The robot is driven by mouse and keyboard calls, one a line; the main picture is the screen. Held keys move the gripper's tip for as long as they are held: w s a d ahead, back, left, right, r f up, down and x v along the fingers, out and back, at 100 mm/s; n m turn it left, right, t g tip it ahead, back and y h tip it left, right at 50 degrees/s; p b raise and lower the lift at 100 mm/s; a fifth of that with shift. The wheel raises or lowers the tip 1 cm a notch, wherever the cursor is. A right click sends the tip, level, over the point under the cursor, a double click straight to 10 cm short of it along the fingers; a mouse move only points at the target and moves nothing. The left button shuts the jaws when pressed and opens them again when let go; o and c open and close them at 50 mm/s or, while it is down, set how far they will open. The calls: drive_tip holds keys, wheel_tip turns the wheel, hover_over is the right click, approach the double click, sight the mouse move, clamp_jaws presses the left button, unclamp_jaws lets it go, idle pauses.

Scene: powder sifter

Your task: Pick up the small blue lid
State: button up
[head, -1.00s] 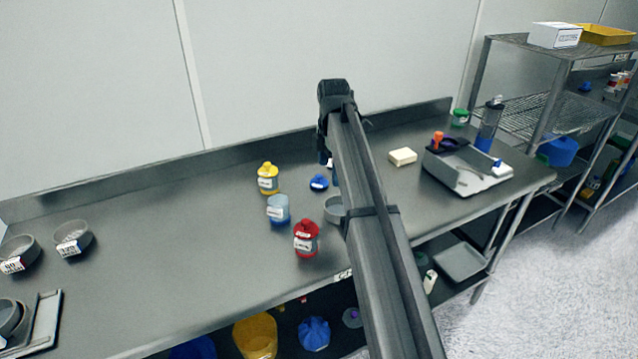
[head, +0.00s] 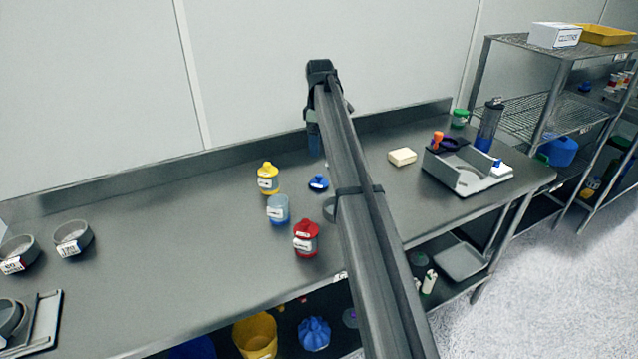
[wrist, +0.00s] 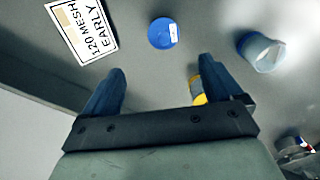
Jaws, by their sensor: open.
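The small blue lid (head: 318,183) lies on the steel bench, right of the yellow-topped jar. In the wrist view, the lid (wrist: 162,34) is a blue disc with a small white label, beyond the fingertips and roughly centred between them. My gripper (wrist: 162,72) is open and empty, apart from the lid. In the head view, my gripper (head: 314,142) is above the back of the bench, partly hidden by my arm.
A yellow jar (head: 268,178), a blue-and-white jar (head: 278,210) and a red jar (head: 306,240) stand near the lid. In the wrist view, a "120 MESH EARLY" label (wrist: 83,30) is left of the lid. A cream block (head: 402,157) lies right of my arm.

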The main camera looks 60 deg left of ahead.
sight(318, 175)
wheel_tip(318, 175, down, 8)
drive_tip(key=shift+r, duration=0.1)
drive_tip(key=shift+s+d+f, duration=0.1)
drive_tip(key=shift+s+f, duration=0.1)
drive_tip(key=shift+f, duration=1.1)
drive_tip(key=shift+s+d+f, duration=0.1)
drive_tip(key=shift+s+f, duration=0.05)
drive_tip(key=shift+f, duration=1.15)
drive_tip(key=c, duration=1.1)
drive_tip(key=shift+r, duration=0.1)
wheel_tip(318, 175, up, 8)
drive_tip(key=shift+a+f, duration=0.1)
drive_tip(key=shift+f, duration=0.1)
drive_tip(key=s+d+r+n, duration=0.1)
drive_tip(key=s+d+r, duration=0.15)
drive_tip(key=s, duration=0.45)
drive_tip(key=s+d+r, duration=0.1)
drive_tip(key=s+r, duration=0.2)
drive_tip(key=s, duration=0.4)
drive_tip(key=shift+m, duration=0.5)
drive_tip(key=s+d, duration=0.1)
drive_tip(key=d, duration=0.1)
drive_tip(key=s+d, duration=0.2)
drive_tip(key=d, duration=0.1)
drive_tip(key=shift+d, duration=0.3)
